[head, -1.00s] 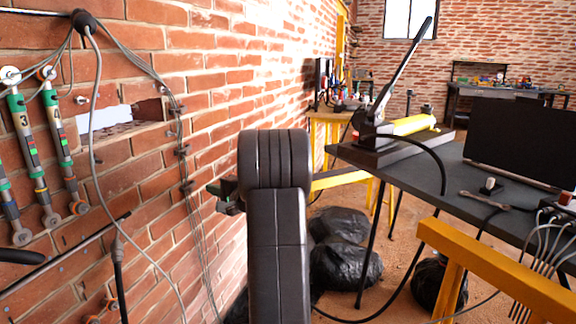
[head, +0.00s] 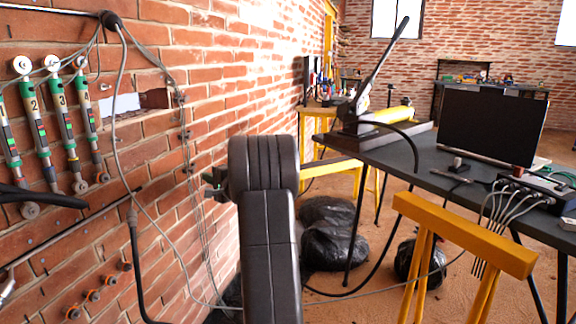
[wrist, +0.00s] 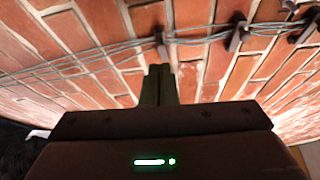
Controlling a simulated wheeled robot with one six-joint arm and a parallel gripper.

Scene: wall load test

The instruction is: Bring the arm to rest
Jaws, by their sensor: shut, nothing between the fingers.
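My arm stands in the middle of the head view, its dark links upright in front of the brick wall (head: 215,60). My gripper (wrist: 160,72) shows in the wrist view with its fingers together and nothing between them. It points toward the brick wall, below a run of grey cables clipped to the bricks. In the head view, only a small part of the gripper (head: 212,181) shows at the left of the arm, close to the wall; the arm hides the rest.
Numbered green-and-grey cylinders (head: 62,130) hang on the wall at left, beside a hanging hose. At right, a dark table (head: 425,160) holds a monitor (head: 492,125) and a yellow pump with a long lever. A yellow trestle (head: 465,232) and black bags (head: 330,245) stand on the floor.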

